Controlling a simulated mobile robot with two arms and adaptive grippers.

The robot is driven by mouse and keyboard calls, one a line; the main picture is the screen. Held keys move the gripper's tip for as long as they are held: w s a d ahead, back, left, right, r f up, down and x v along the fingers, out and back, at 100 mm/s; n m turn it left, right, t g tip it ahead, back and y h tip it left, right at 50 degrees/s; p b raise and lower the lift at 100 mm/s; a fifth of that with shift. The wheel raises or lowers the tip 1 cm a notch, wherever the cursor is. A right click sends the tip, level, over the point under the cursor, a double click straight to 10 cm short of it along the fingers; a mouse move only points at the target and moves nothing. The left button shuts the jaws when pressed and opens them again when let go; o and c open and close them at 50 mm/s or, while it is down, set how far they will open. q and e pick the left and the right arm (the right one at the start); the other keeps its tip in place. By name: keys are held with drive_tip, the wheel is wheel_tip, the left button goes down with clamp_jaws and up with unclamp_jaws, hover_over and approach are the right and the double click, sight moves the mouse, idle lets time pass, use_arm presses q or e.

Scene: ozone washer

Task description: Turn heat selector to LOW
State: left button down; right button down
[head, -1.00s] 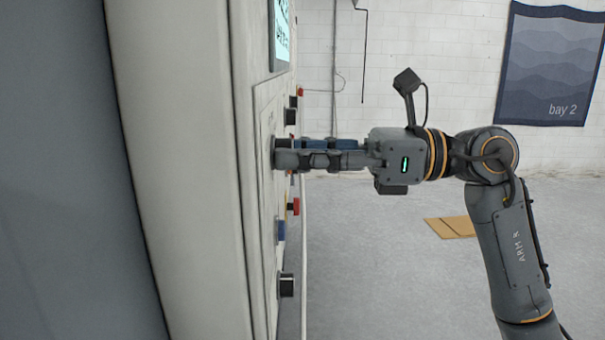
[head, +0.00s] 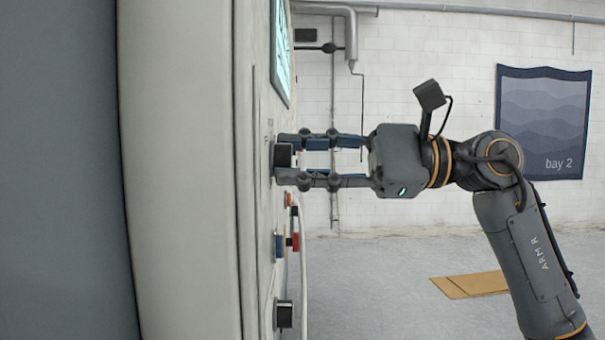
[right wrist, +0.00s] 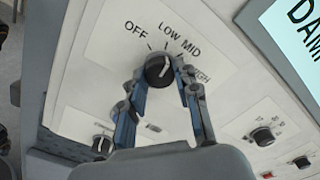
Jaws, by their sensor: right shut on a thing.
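The heat selector is a black round knob (head: 284,156) on the pale machine panel. In the right wrist view the knob (right wrist: 158,70) sits below the labels OFF, LOW, MID and HIGH, with HIGH partly covered by a finger. Its white mark points up and slightly right, toward the LOW and MID side; I cannot tell exactly which tick it meets. My right gripper (head: 282,158) is shut on the knob, one finger above it and one below in the head view. It also shows in the right wrist view (right wrist: 160,78). My left gripper is out of view.
A lit display (head: 282,50) is above. The floor right of the machine is mostly clear, with a flat cardboard piece (head: 472,284).

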drive_tip(key=shift+n+b, duration=0.4)
drive_tip(key=shift+n, duration=0.7)
drive_tip(key=c, duration=1)
unclamp_jaws()
drive_tip(key=d, duration=1.2)
drive_tip(key=shift+f, duration=0.1)
